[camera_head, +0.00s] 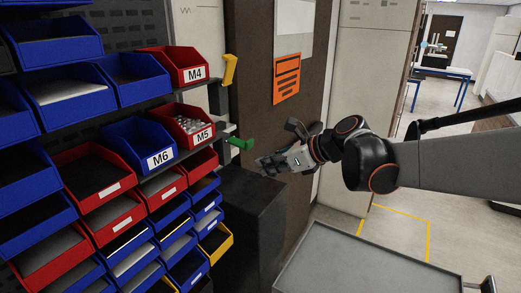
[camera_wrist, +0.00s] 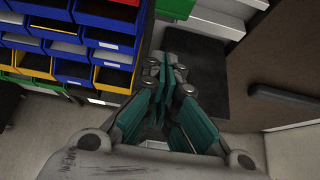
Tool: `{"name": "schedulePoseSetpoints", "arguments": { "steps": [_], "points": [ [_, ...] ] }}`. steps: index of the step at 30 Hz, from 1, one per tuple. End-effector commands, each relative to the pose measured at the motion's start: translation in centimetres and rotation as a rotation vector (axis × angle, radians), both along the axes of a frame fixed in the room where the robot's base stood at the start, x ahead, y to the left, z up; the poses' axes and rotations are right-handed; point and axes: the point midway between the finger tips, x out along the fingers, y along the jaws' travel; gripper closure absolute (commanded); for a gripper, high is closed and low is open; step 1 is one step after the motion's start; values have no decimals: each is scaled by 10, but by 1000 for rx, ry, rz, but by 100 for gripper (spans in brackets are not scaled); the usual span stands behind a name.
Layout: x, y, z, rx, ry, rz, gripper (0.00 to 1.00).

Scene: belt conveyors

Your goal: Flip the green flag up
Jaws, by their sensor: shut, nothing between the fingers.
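The green flag (camera_head: 241,143) sticks out sideways from the right edge of the bin rack, lying roughly level, below the upright yellow flag (camera_head: 229,69). In the wrist view the green flag (camera_wrist: 175,8) shows at the top edge, beyond my fingertips and partly cut off. My gripper (camera_head: 260,165) points left, just right of and a little below the green flag in the head view, apparently apart from it. In the wrist view my gripper (camera_wrist: 165,68) has its teal fingers together with nothing between them.
The rack carries blue and red bins (camera_head: 110,170), including one marked M5 (camera_head: 196,128). A black box-like cabinet (camera_head: 250,220) stands below my gripper. A brown panel with an orange sign (camera_head: 287,79) is behind it. A grey tabletop (camera_head: 365,265) lies at the lower right.

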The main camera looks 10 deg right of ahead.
Motion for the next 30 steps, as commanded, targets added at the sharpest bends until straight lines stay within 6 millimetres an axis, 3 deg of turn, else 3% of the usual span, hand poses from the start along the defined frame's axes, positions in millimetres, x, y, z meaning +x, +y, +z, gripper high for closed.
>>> {"name": "schedulePoseSetpoints", "arguments": {
  "steps": [5, 9, 15, 30],
  "points": [
    [18, 24, -18, -1, -1, 3, 100],
    [17, 21, 4, -1, -1, 0, 100],
    [16, 20, 19, -1, 0, 1, 100],
    [15, 18, 22, -6, 4, 1, 100]
  ]
}}
